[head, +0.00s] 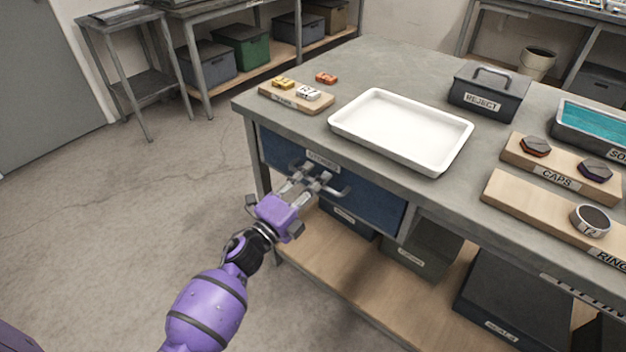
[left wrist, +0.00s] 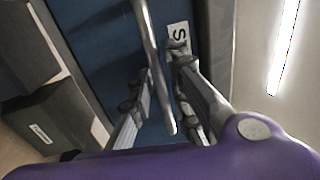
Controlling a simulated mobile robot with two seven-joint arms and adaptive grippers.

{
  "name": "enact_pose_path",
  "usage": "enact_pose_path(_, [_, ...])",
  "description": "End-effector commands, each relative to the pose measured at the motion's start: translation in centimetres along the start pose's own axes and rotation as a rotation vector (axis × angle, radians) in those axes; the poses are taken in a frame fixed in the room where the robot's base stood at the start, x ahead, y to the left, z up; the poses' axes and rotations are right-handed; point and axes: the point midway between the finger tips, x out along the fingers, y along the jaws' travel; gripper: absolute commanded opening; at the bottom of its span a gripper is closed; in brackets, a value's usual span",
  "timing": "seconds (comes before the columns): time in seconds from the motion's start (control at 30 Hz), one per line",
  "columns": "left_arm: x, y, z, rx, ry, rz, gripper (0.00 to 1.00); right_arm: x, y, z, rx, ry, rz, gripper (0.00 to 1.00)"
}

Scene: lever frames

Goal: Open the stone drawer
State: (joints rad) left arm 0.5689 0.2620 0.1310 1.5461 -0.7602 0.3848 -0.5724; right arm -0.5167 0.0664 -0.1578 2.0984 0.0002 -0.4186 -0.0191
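The stone drawer (head: 372,205) is a dark blue front under the near edge of the grey workbench, and it looks shut. Its label is partly hidden in the head view; part of it (left wrist: 178,33) shows in the left wrist view. The drawer's grey bar handle (head: 342,192) sticks out from the front. My left gripper (head: 314,180) is at the handle with its fingers apart. In the left wrist view, the handle bar (left wrist: 153,65) runs between the two fingers, with blue drawer front showing in the gap. My right gripper is not in view.
On the workbench (head: 385,65) stand a white tray (head: 400,130), a reject box (head: 488,95), and boards with stones (head: 297,95), caps and rings. Dark bins (head: 420,255) sit on the wooden shelf below. The floor (head: 130,220) left of the bench is clear.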

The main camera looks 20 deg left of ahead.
Motion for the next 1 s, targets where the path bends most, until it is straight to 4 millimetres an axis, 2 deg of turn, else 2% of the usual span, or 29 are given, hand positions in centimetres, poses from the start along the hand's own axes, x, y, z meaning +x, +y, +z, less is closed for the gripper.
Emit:
enact_pose_path(0.2, [0.0,0.0,0.0,-0.001,0.000,0.000,0.17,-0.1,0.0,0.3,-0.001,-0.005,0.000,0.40])
enact_pose_path(0.33, [0.0,0.0,0.0,-0.001,0.000,0.000,0.00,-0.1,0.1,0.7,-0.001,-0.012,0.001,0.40])
enact_pose_path(0.77, [-0.1,0.0,0.0,-0.001,0.000,0.001,0.00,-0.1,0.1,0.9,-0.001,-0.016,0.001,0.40])
enact_pose_path(0.87, [-0.7,-0.1,0.0,-0.001,0.000,0.001,0.00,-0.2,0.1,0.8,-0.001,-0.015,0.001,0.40])
enact_pose_path(1.0, [-2.4,-0.4,0.0,-0.001,-0.001,0.003,0.00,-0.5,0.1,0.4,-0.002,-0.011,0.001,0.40])
